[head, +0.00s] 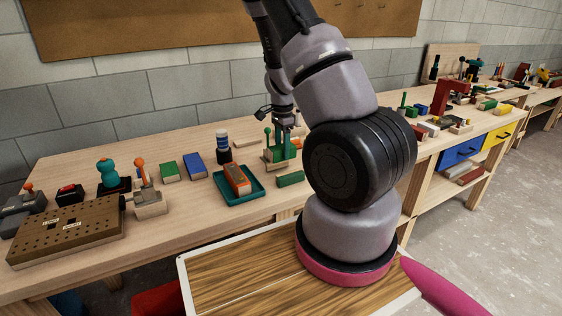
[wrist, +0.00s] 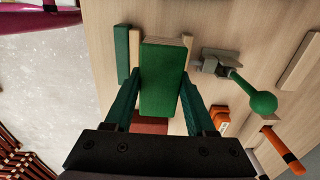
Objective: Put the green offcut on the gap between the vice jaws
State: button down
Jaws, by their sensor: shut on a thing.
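The green offcut (wrist: 162,78) is a green block with a pale wood end. In the wrist view it sits between the two green fingers of my gripper (wrist: 160,95), which are shut on it. In the head view my gripper (head: 281,146) is over the bench, above a small pale wooden fixture (head: 271,165). Pale strips show beside the offcut in the wrist view. A grey metal piece (wrist: 213,63) with a green ball-ended lever (wrist: 262,101) stands to its right. I cannot clearly make out the vice jaws or their gap; the held offcut hides what is under it.
Another green block (head: 290,179) lies near the bench's front edge. A teal tray (head: 258,190) with an orange block (head: 237,179) is to the left. A dark bottle (head: 223,148) stands behind. A perforated brown board (head: 70,228) lies far left.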

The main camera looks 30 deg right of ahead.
aim_at(282, 158)
jog(key=shift+f, duration=1.9)
jog(key=shift+d+f, duration=0.1)
jog(key=shift+f, duration=0.05)
